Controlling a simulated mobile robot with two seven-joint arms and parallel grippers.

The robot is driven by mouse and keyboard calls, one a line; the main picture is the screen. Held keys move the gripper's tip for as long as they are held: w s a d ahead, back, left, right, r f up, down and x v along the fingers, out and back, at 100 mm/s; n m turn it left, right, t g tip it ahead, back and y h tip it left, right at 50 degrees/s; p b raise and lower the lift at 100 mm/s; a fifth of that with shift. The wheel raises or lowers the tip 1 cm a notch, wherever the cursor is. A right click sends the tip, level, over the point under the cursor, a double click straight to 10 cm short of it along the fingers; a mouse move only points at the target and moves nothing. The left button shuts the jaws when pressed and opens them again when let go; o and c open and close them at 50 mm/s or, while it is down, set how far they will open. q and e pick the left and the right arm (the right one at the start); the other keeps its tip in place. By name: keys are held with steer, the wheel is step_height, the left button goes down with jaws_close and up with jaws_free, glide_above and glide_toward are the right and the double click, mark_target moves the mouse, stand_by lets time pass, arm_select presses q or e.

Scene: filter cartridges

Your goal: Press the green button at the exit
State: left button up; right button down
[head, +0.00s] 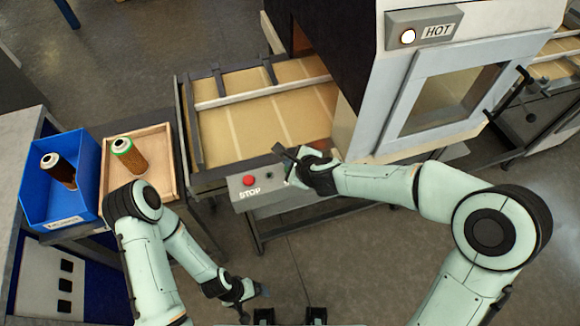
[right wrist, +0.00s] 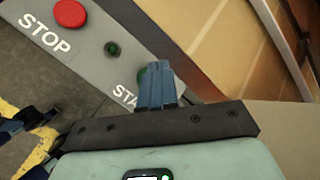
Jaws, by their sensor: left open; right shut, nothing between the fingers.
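A grey control panel (head: 242,198) is fixed to the front edge of the conveyor. It carries a red STOP button (head: 249,181) and a small dark button (head: 269,175). In the right wrist view, a green button (right wrist: 142,76) beside lettering that begins "STA" is mostly hidden behind my fingers. My right gripper (head: 300,168) is over the panel's right part; its shut, empty fingers (right wrist: 157,75) show in the right wrist view, over the green button. I cannot tell whether they touch it. My left gripper (head: 252,291) is open and empty, low over the floor, away from the panel.
The conveyor (head: 265,110) leads into an oven-like machine (head: 378,75) with a lit lamp (head: 408,36) marked HOT. At left, a blue bin (head: 32,200) and a wooden tray (head: 160,185) each hold a cartridge. Open floor lies in front of the conveyor.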

arm_select(q)
steer(key=shift+s+f, duration=0.1)
steer(key=shift+f, duration=0.05)
arm_select(e)
steer(key=shift+f, duration=0.15)
stand_by(0.6)
arm_select(q)
steer(key=shift+s+f+b, duration=0.2)
steer(key=shift+f+b, duration=0.05)
steer(key=shift+b, duration=0.05)
arm_select(e)
steer(key=shift+f, duration=0.3)
arm_select(q)
steer(key=shift+s+f+b, duration=0.2)
steer(key=shift+f+b, duration=0.15)
steer(key=shift+f, duration=0.05)
arm_select(e)
steer(key=shift+f, duration=0.45)
arm_select(q)
steer(key=shift+r, duration=0.1)
steer(key=shift+w+r+p, duration=0.55)
steer(key=shift+r+p, duration=0.1)
steer(key=shift+r, duration=0.05)
arm_select(e)
steer(key=shift+r, duration=0.85)
arm_select(q)
steer(key=shift+r, duration=0.1)
arm_select(e)
steer(key=shift+r, duration=0.15)
